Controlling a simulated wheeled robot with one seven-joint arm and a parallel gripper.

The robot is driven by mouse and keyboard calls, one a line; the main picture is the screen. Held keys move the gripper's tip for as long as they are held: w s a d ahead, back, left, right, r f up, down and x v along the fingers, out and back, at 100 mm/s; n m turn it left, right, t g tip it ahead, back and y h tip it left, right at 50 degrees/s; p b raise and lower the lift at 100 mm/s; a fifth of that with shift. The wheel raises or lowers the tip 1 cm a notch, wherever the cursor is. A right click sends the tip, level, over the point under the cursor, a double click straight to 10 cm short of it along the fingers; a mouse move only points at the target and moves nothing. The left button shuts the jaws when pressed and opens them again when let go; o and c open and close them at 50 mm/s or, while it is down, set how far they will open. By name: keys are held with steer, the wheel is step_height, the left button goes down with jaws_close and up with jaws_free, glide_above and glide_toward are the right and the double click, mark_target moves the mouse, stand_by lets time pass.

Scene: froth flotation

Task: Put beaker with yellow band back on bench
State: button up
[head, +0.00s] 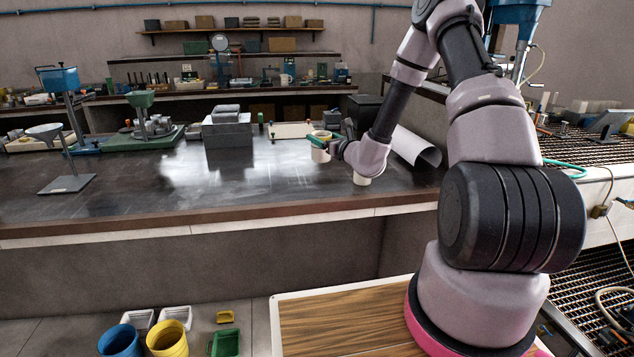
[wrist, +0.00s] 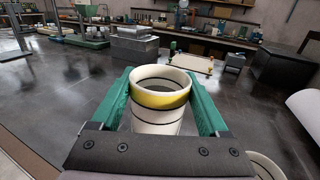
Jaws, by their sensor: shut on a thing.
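The beaker with the yellow band (wrist: 158,99) is white with dark rings and a yellow band below its rim. My gripper (wrist: 162,88) has its green fingers on either side of it and is shut on it, holding it upright. In the head view the beaker (head: 320,154) is at the end of my arm, over the dark bench (head: 240,185). I cannot tell whether its base touches the bench. My gripper (head: 318,141) partly covers its upper part in that view.
Another white vessel (head: 361,179) stands on the bench just right of my gripper; its rim shows in the wrist view (wrist: 262,165). A white curved sheet (head: 416,147) lies farther right. A grey block (head: 228,133) stands behind left. The bench's middle and front left are clear.

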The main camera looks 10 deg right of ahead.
mark_target(321, 150)
step_height(321, 150, down, 5)
steer(key=shift+w+a+r, duration=0.1)
steer(key=shift+r, duration=0.1)
steer(key=shift+f, duration=2.45)
steer(key=shift+f, duration=0.2)
steer(key=o, duration=1.4)
steer(key=shift+c, duration=0.2)
